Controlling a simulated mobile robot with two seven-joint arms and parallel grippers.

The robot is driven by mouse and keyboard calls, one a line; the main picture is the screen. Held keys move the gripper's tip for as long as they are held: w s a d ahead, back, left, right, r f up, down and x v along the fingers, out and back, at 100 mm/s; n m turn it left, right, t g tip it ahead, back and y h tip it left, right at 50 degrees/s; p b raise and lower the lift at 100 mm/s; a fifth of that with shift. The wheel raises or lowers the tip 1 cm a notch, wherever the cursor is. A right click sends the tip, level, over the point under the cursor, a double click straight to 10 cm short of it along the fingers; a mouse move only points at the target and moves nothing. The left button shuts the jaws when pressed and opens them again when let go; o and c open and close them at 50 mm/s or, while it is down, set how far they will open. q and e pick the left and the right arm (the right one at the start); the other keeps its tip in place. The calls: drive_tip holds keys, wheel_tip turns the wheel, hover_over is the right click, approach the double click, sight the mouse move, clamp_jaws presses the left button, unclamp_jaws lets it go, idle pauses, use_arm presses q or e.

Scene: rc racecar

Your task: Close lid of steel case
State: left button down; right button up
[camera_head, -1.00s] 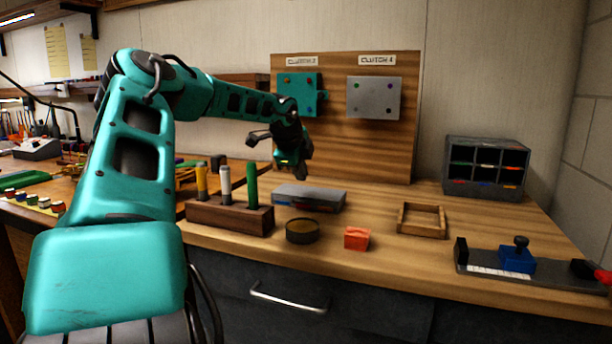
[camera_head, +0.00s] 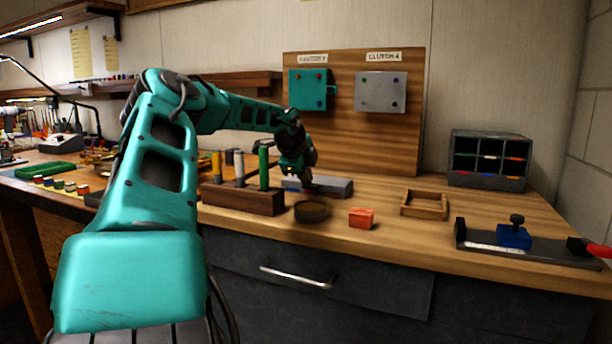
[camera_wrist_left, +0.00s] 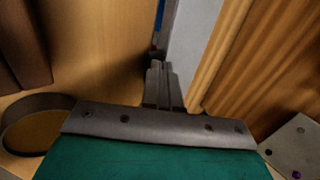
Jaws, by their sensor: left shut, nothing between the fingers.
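The steel case (camera_head: 332,187) is a low grey box on the workbench, behind the round dish. Small blue and red parts show along its front side. I cannot tell from here how far its lid stands open. My left gripper (camera_head: 305,182) points down at the left part of the case and hides some of it. In the left wrist view the gripper's fingers (camera_wrist_left: 162,80) are together with nothing between them. A pale grey surface of the case (camera_wrist_left: 195,38) lies just beyond the fingertips; I cannot tell whether they touch it. My right gripper is not in view.
A dark round dish (camera_head: 312,211), an orange box (camera_head: 361,218) and a wooden tray (camera_head: 424,205) sit in front and right. A panel with clutch plates (camera_head: 350,130) stands behind.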

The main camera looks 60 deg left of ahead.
use_arm(q)
drive_tip(key=shift+s+d+f, duration=0.1)
drive_tip(key=shift+s+f, duration=0.05)
drive_tip(key=shift+f, duration=0.3)
drive_tip(key=shift+s+d+f, duration=0.1)
drive_tip(key=shift+f, duration=0.15)
drive_tip(key=v, duration=1.3)
drive_tip(key=shift+r+p, duration=0.3)
drive_tip(key=shift+r, duration=0.1)
